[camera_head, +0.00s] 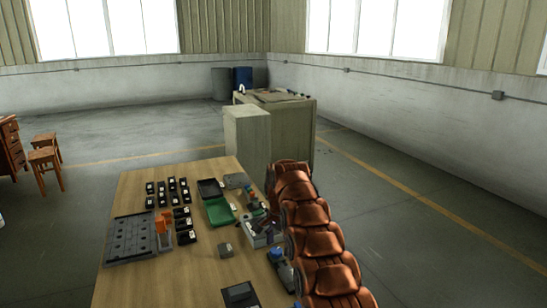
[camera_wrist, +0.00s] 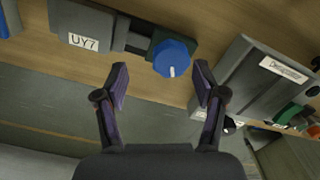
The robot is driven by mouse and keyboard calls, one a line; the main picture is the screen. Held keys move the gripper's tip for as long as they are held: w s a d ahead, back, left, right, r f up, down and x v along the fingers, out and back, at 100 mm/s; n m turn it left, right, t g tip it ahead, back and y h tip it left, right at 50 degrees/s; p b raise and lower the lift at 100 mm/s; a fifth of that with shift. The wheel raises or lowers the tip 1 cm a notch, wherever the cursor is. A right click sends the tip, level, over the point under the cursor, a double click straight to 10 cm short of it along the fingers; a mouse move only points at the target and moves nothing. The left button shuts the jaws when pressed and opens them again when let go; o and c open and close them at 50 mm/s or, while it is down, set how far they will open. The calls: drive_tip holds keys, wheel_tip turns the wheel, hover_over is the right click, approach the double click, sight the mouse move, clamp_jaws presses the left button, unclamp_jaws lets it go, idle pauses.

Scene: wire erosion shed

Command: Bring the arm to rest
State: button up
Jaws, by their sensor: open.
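My gripper (camera_wrist: 161,82) is open in the wrist view, its two dark fingers spread apart with nothing between the tips. A blue knob (camera_wrist: 174,57) on a dark fixture shows just beyond the gap between the fingers. I cannot tell how far the tips are from it. In the head view my copper-coloured arm reaches along the right side of the wooden table (camera_head: 140,190). My gripper there is small and dark, partly hidden among things at the table's right edge.
A grey block labelled UY7 (camera_wrist: 80,38) and a grey labelled box (camera_wrist: 245,75) flank the knob. The table also holds a green tray (camera_head: 219,211), a grey perforated plate (camera_head: 130,238) and several small black bins. A pale cabinet (camera_head: 247,135) stands behind. Open floor lies right.

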drive_tip(key=s+d+r+n+g+p, duration=0.1)
drive_tip(key=s+d+r+n, duration=0.3)
drive_tip(key=s+r, duration=0.65)
drive_tip(key=s+d+r+n+p, duration=0.1)
drive_tip(key=s+d+r, duration=0.55)
drive_tip(key=s, duration=0.75)
drive_tip(key=s+d+f+n+p, duration=0.1)
drive_tip(key=s+d+n, duration=0.1)
drive_tip(key=s, duration=1.3)
drive_tip(key=s+d+n+p, duration=0.1)
drive_tip(key=s+d+n, duration=0.1)
drive_tip(key=s, duration=1.3)
drive_tip(key=shift+s+d+f+g, duration=0.3)
drive_tip(key=shift+s+d+f, duration=0.1)
drive_tip(key=shift+d, duration=0.45)
